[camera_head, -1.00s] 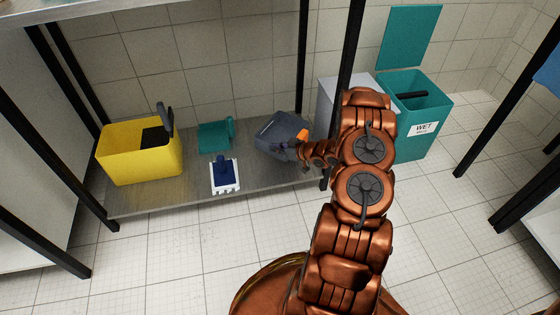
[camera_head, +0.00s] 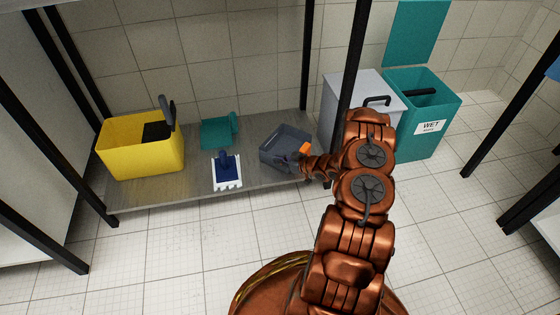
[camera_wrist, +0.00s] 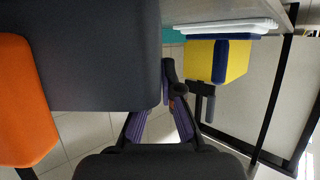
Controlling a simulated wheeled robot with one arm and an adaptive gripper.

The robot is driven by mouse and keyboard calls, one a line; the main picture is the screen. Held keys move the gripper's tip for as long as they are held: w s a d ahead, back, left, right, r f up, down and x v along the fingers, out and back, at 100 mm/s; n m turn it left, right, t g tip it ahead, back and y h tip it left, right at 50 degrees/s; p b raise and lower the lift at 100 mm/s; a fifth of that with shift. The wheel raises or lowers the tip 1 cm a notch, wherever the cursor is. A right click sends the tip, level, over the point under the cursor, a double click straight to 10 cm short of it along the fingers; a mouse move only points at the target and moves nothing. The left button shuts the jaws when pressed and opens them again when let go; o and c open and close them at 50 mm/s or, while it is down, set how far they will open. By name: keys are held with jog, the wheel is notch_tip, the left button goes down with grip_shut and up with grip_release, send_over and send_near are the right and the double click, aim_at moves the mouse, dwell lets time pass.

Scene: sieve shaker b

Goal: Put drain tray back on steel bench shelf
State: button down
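The drain tray appears to be the dark grey open box (camera_head: 287,143) with an orange tab (camera_head: 304,148). In the wrist view the tray (camera_wrist: 100,55) fills the upper left, close to the camera, and hides part of one finger. My gripper (camera_wrist: 172,84) is at the tray's near right side. Its dark fingers with purple pads converge and look shut on the tray's edge, though the contact is partly hidden.
On the shelf, a yellow bin (camera_head: 130,150) stands left, a teal tray (camera_head: 215,134) at mid-back, a blue item on a white plate (camera_head: 227,172) in front of it. Black posts (camera_head: 348,80) frame the bench. A grey box (camera_head: 335,95) and a teal WET bin (camera_head: 420,110) stand right.

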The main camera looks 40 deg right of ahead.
jog(key=shift+f, duration=0.15)
jog(key=c, duration=1.3)
grip_release()
